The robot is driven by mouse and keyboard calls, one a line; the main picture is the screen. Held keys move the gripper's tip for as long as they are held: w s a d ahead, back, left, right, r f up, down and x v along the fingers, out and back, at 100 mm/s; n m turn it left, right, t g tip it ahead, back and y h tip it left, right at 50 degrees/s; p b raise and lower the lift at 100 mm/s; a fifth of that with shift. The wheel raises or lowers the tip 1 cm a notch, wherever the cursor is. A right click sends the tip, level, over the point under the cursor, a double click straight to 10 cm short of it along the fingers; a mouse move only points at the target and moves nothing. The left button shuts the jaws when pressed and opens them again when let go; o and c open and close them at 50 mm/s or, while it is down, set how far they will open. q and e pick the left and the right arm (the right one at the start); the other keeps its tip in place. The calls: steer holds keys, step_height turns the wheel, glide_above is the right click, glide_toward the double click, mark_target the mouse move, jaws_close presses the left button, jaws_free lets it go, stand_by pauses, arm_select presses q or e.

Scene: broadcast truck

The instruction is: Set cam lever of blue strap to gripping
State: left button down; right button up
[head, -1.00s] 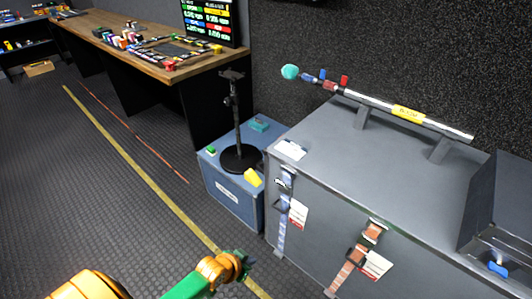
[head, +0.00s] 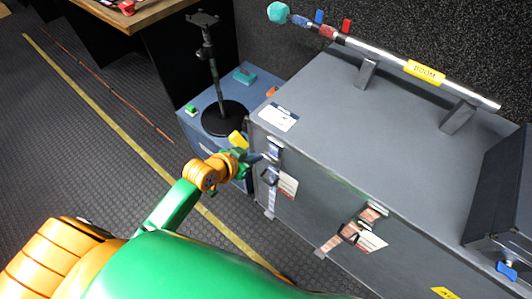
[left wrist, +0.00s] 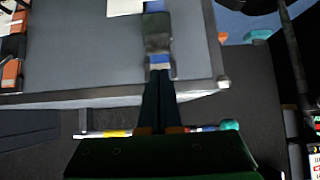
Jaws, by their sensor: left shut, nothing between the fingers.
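The blue strap (head: 271,203) hangs down the front of the grey case, near its left corner, with a metal buckle (head: 274,147) at the top edge. A dark cam piece (head: 269,176) and a red-and-white tag (head: 288,186) are beside it. My left gripper (head: 262,157) is shut and empty, close to the strap's upper part. In the left wrist view its fingers (left wrist: 157,80) point at a blue strap part (left wrist: 159,60) below a dark greyish piece (left wrist: 157,32). I cannot tell whether they touch. The lever's angle is unclear. My right gripper is not in view.
The grey case (head: 330,110) carries a boom pole (head: 385,62) on two supports. An orange strap (head: 335,240) with a tag hangs to the right. A blue box (head: 188,118) with a black stand (head: 212,85) is to the left. Open floor lies further left.

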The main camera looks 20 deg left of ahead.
arm_select(q)
steer(key=b+x, duration=0.1)
steer(key=x, duration=0.6)
steer(key=shift+b, duration=0.35)
steer(key=shift+s, duration=0.1)
